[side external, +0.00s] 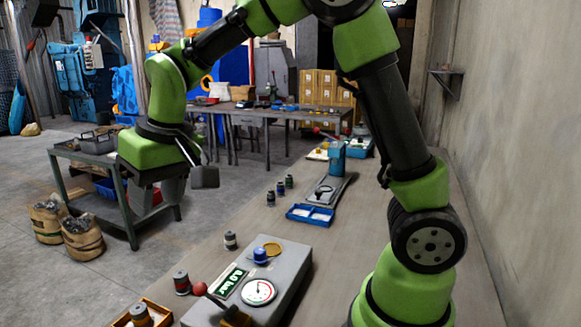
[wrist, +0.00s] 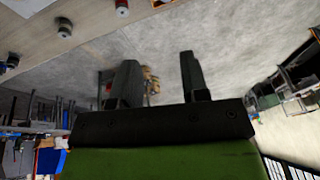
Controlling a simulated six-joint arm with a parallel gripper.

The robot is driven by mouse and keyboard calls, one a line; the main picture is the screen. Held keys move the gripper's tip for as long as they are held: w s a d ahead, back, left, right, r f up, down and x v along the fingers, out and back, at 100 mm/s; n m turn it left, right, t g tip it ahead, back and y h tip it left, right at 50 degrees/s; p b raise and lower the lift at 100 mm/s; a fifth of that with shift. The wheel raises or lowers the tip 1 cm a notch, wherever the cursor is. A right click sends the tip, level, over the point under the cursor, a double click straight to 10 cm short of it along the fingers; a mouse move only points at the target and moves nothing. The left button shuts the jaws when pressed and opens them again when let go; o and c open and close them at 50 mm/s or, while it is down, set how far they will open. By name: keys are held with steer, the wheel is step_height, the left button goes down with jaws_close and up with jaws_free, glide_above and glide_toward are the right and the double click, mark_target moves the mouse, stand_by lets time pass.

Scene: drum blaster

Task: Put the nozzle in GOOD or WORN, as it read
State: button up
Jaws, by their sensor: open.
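My gripper (side external: 190,175) hangs at the left of the bench, beyond its edge, over the floor. In the wrist view its two fingers (wrist: 157,82) stand apart with nothing between them. Several small dark-and-grey cylinders that look like nozzles stand on the bench: one (side external: 231,240) beside the grey test block, one (side external: 182,282) with a red band nearer, and several (side external: 280,188) farther back. I cannot tell which one was read. The grey test block (side external: 293,262) carries a display, a dial, a blue knob and a brass disc. A blue two-compartment tray (side external: 310,214) lies behind it; its labels are unreadable.
A red ball-ended lever (side external: 200,289) stands at the block's near left. A wooden tray (side external: 157,308) holding a cylinder sits at the near edge. A blue-and-grey device (side external: 337,157) stands farther back. A metal cart (side external: 122,195) and sacks are on the floor left.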

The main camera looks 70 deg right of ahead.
steer(key=s+d+r+m+t, duration=0.1)
steer(key=s+r+t, duration=0.1)
steer(key=s, duration=0.7)
steer(key=s+d+r+m+t+y, duration=0.1)
steer(key=s+r, duration=0.3)
steer(key=s, duration=0.6)
steer(key=shift+s+d+m+t, duration=0.3)
steer(key=shift+d+t, duration=0.2)
steer(key=shift+d, duration=0.1)
